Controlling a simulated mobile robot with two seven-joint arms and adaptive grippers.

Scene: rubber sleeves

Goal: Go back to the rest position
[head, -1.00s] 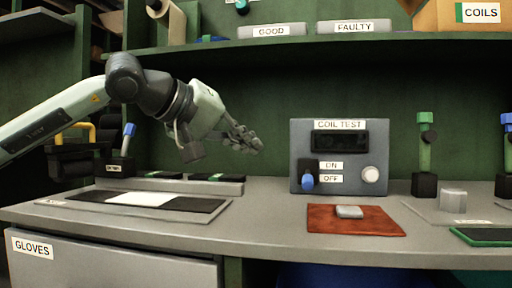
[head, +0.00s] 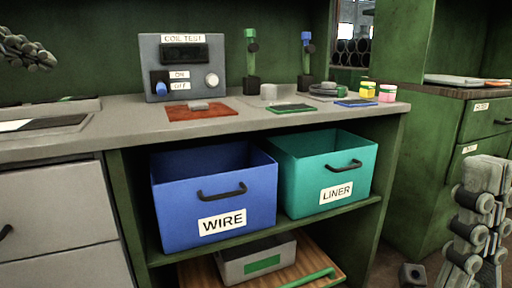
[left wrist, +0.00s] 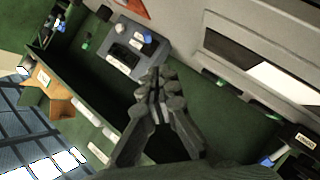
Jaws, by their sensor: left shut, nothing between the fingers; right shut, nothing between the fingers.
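My left gripper (head: 45,58) shows at the left edge of the head view, in the air above the bench and left of the coil test box (head: 182,68). In the left wrist view my left gripper (left wrist: 158,92) has its fingers together with nothing between them, and the coil test box (left wrist: 128,48) lies beyond. My right gripper (head: 480,225) shows at the right edge of the head view, in front of the green cabinet. It is shut and holds nothing. Both grippers appear apart from the bench and its objects.
Below are a blue WIRE bin (head: 225,190), a teal LINER bin (head: 300,175) and a grey tray (head: 250,262). A dark block (head: 412,274) sits low at right.

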